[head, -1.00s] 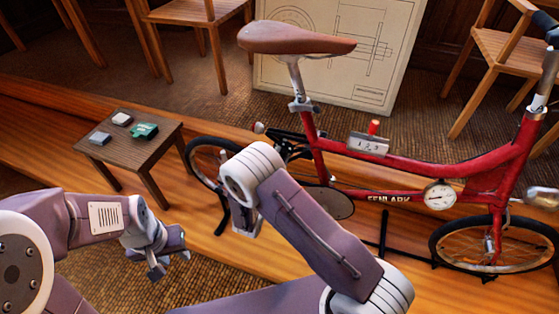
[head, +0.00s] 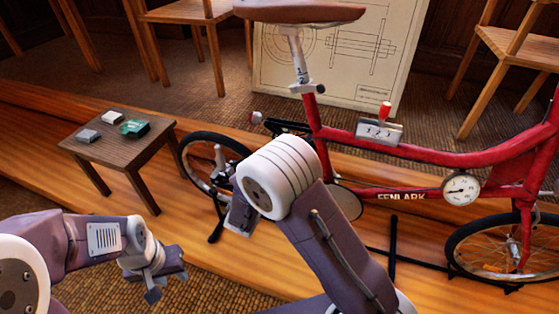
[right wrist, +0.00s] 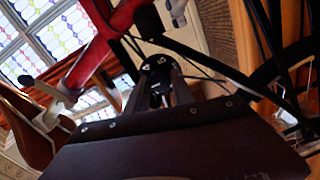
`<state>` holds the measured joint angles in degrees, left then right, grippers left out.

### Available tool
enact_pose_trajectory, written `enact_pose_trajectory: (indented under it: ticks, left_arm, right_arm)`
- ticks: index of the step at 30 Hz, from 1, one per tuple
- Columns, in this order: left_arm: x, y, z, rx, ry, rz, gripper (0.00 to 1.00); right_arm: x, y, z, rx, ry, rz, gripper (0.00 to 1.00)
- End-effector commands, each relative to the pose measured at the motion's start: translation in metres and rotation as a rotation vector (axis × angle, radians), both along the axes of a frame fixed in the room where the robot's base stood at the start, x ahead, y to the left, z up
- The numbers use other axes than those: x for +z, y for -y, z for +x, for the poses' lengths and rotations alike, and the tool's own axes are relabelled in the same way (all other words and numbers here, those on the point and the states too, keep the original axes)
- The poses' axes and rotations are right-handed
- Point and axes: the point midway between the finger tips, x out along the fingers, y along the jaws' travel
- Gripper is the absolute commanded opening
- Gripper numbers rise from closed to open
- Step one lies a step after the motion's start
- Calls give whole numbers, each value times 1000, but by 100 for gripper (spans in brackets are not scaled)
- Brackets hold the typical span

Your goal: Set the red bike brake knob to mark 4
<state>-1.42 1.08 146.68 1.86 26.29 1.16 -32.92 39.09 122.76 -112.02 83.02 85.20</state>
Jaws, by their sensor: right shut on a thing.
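The red bike (head: 450,157) stands on the wooden platform. A silver plate with marks and an upright red-tipped lever (head: 385,112) sits on its top tube. A white round dial (head: 460,189) is on the lower tube. I cannot tell which part is the brake knob. My right arm reaches toward the rear wheel; its gripper is not clear in the head view. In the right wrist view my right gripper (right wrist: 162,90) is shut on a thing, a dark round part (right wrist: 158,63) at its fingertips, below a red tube. My left gripper (head: 165,281) is empty with fingers apart.
Wooden chairs and a drawing board (head: 345,60) stand behind the bike. The platform between table and bike is clear.

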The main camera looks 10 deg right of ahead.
Motion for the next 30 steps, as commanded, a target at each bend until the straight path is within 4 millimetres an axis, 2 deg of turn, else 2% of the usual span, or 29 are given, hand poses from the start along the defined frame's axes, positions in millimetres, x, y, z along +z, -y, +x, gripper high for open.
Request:
enact_pose_trajectory:
  ticks: [1, 8, 21, 30]
  left_arm:
    - [-21, 0, 0, 0, 0, 0, 36]
    - [-72, 0, 0, 0, 0, 0, 36]
    - [-182, 0, 0, 0, 0, 0, 36]
    - [-238, 0, 0, 0, 0, 0, 36]
  right_arm:
    - [-11, 0, 0, 1, 23, 37, 0]
    - [-14, 0, 0, 0, 148, 220, 0]
    - [-15, 0, 0, 0, 376, 559, 0]
    - [-11, -1, 0, 1, 495, 738, 0]
